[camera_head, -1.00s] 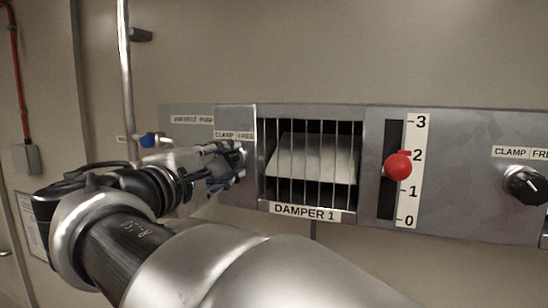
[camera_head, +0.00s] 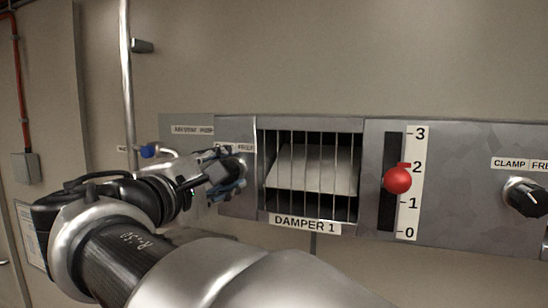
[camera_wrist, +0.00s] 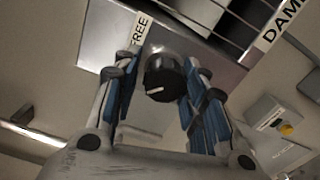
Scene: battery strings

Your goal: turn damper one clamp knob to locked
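The damper one clamp knob (camera_wrist: 165,82) is a round black knob with a white pointer line, in the middle of the wrist view. My gripper (camera_wrist: 162,66) has its two blue-padded fingers on either side of the knob. A gap shows at the left finger; the right finger is very close to the knob. In the head view my gripper (camera_head: 232,168) is at the panel left of the DAMPER 1 grille and hides the knob. The label ending in FREE (camera_wrist: 142,30) shows beside the knob; the locked marking is not readable.
The barred damper grille (camera_head: 311,176) is right of my gripper. A red ball handle (camera_head: 397,180) sits on a 0–3 scale, a little below 2. A second clamp knob (camera_head: 525,197) is at the far right. A vertical pipe (camera_head: 127,80) stands at the left.

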